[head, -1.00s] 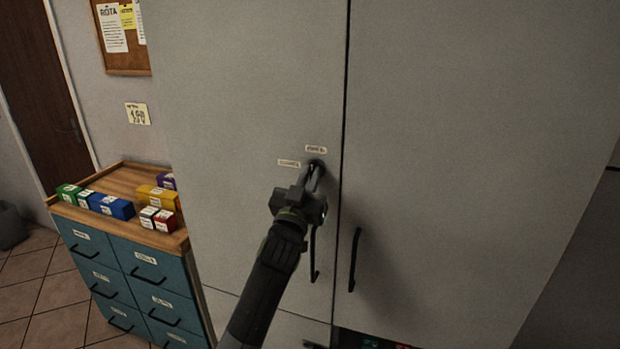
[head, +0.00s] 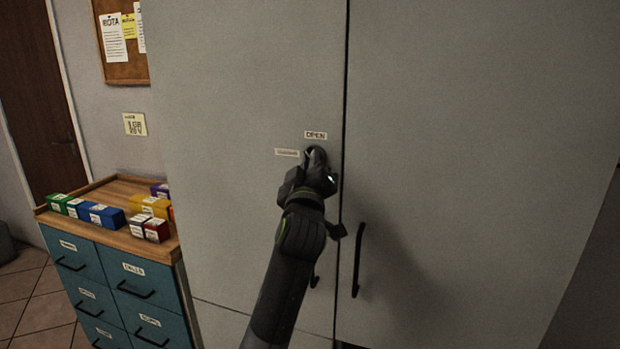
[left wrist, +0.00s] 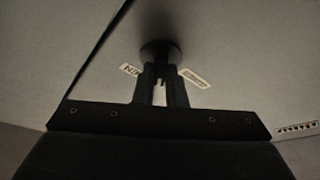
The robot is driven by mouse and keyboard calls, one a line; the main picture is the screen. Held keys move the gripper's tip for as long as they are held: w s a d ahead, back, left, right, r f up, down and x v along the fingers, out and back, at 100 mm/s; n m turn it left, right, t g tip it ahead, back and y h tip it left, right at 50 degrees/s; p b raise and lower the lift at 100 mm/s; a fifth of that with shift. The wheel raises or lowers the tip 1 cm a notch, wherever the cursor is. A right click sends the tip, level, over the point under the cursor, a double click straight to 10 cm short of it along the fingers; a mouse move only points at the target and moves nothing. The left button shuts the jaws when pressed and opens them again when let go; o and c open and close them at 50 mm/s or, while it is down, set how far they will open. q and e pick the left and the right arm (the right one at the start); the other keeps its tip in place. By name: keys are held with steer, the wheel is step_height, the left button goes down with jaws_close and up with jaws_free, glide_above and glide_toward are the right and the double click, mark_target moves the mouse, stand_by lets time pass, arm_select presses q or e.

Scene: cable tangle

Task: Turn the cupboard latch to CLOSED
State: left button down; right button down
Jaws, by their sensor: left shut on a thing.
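The grey cupboard (head: 240,90) has two doors, both shut, with a dark gap between them. The dark latch (head: 316,154) is on the left door near the gap, just below the OPEN label (head: 316,135). A second label (head: 287,153), too blurred to read, is to its left. My left gripper (head: 317,165) is shut on the latch and hides most of it. In the left wrist view the latch's round base (left wrist: 160,50) shows beyond the fingers, between the two labels. Which way the latch points is hard to tell. My right gripper is not in view.
Black door handles hang below the latch; the right one (head: 357,260) is clear, the left one is partly behind my arm. A teal drawer unit (head: 105,262) with several coloured boxes on its wooden top stands at the left. The right door front is free.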

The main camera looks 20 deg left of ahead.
arm_select(q)
steer(key=shift+d+r+n+g+y+p, duration=0.1)
steer(key=shift+n+g+y+p, duration=0.4)
steer(key=shift+n, duration=1.4)
steer(key=shift+a+r+n+g+y+p, duration=0.1)
steer(key=shift+n+g, duration=0.8)
steer(key=shift+n, duration=1)
steer(key=shift+d+n+g+y+p, duration=0.1)
steer(key=shift+n+g+y+p, duration=0.4)
steer(key=shift+n, duration=1.4)
steer(key=shift+g, duration=0.3)
steer(key=shift+h, duration=0.3)
steer(key=c, duration=1.5)
jaws_free()
